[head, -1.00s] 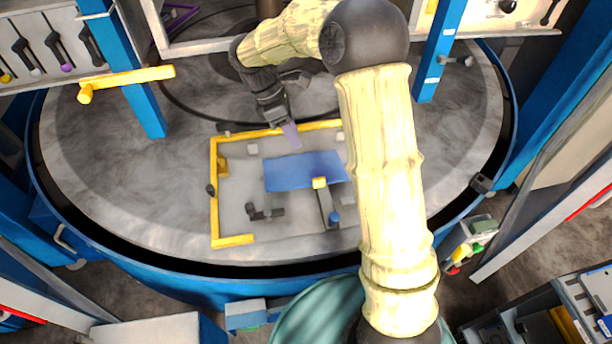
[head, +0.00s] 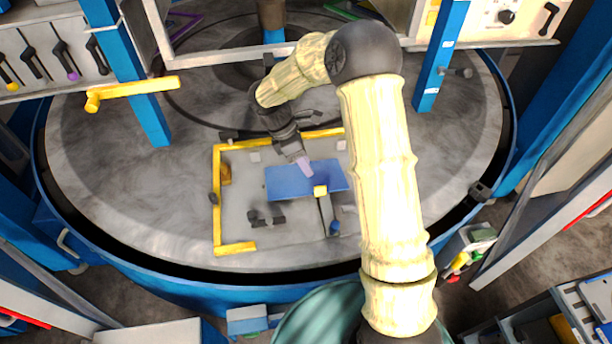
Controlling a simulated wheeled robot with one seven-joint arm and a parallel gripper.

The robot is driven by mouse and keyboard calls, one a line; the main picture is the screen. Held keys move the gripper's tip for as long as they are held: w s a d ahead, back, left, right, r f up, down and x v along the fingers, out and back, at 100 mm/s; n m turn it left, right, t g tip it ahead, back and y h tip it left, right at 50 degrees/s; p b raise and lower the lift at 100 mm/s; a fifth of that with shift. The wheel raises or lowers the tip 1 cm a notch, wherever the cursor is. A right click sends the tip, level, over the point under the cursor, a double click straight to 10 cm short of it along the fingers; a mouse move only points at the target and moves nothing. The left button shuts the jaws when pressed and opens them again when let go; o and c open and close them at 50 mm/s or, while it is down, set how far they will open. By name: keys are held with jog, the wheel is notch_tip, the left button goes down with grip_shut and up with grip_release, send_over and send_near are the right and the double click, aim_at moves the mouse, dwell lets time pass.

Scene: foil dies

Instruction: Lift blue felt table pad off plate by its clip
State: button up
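The blue felt pad (head: 285,184) lies flat on the grey plate (head: 235,215), which has a yellow frame along part of its edge. A small yellow block (head: 320,191), perhaps the clip, sits at the pad's front edge. My gripper (head: 306,168) points down over the pad, just behind and left of the yellow block. Its pale purple tip covers a little of the pad. Whether it touches the pad, and whether its fingers are apart, is too small to tell.
A dark bar with a blue end (head: 334,226) lies in front of the yellow block. A dark fitting (head: 266,218) sits left of it. A yellow frame (head: 217,200) borders the plate. Blue posts (head: 139,80) stand at the round table, and a yellow handle (head: 135,88) juts inward on the left.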

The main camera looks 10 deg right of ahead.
aim_at(320, 187)
jog(key=p+x, duration=0.1)
jog(key=x, duration=0.3)
jog(key=shift+d+f, duration=0.1)
jog(key=shift+f, duration=0.05)
jog(key=shift+s+d+f+p, duration=0.1)
jog(key=shift+d+f+p, duration=0.1)
jog(key=shift+f+p, duration=0.15)
jog(key=shift+p+x, duration=1.1)
jog(key=shift+x, duration=1.1)
grip_shut()
